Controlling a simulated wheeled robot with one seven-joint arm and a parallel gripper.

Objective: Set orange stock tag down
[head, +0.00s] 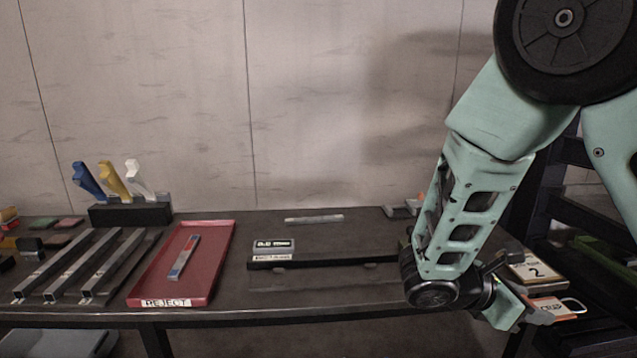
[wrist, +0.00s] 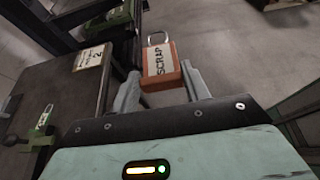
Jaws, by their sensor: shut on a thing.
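The orange tag, marked SCRAP, shows in the wrist view (wrist: 160,72) with a pale metal loop at its far end. My gripper (wrist: 162,84) is shut on it, one grey finger on each side. In the head view the tag (head: 558,309) is at the lower right, partly hidden by my gripper (head: 525,312). In the wrist view it appears out past the dark table's edge, with grey floor behind it. Its height above any surface is hard to tell.
A card marked 2 (head: 535,268) lies near the tag; it also shows in the wrist view (wrist: 90,57). The red REJECT tray (head: 217,262) holds a grey strip. Metal rails (head: 75,268) and a holder with coloured handles (head: 130,215) stand left. Dark shelving is at right.

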